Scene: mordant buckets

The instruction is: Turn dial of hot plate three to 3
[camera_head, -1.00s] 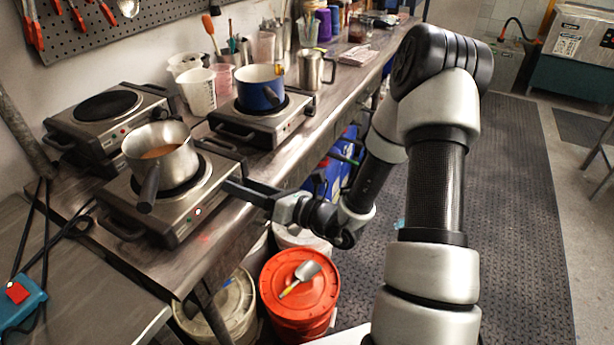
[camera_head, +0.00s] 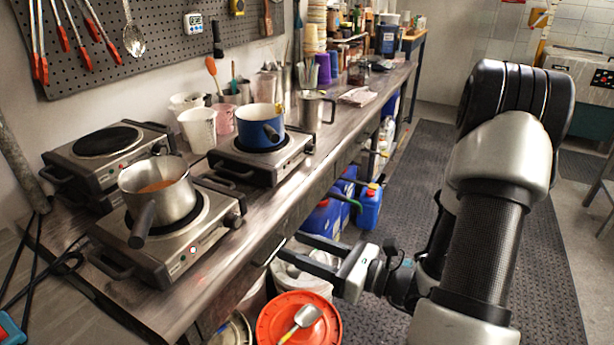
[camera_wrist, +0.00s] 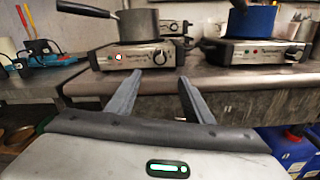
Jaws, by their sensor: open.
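Three hot plates stand on the bench; no numbers on them are legible. The front-left one (camera_head: 150,262) carries a steel pot (camera_head: 160,200); its indicator is lit, and its dial (camera_head: 233,218) is at the right end of its front. The right one (camera_head: 262,172) carries a blue pot (camera_head: 258,122); its dial shows in the wrist view (camera_wrist: 291,55). The back-left one (camera_head: 70,180) has a bare black plate. My gripper (camera_head: 285,244) is open and empty, in front of the bench edge, apart from every dial. In the wrist view its fingertips (camera_wrist: 160,77) point toward the front-left hot plate.
The steel bench edge (camera_head: 290,215) runs between my gripper and the hot plates. An orange-lidded bucket (camera_head: 272,322) with a scoop stands below my gripper. Blue canisters (camera_head: 368,207) stand under the bench. Beakers and a steel jug (camera_head: 311,105) crowd the bench behind.

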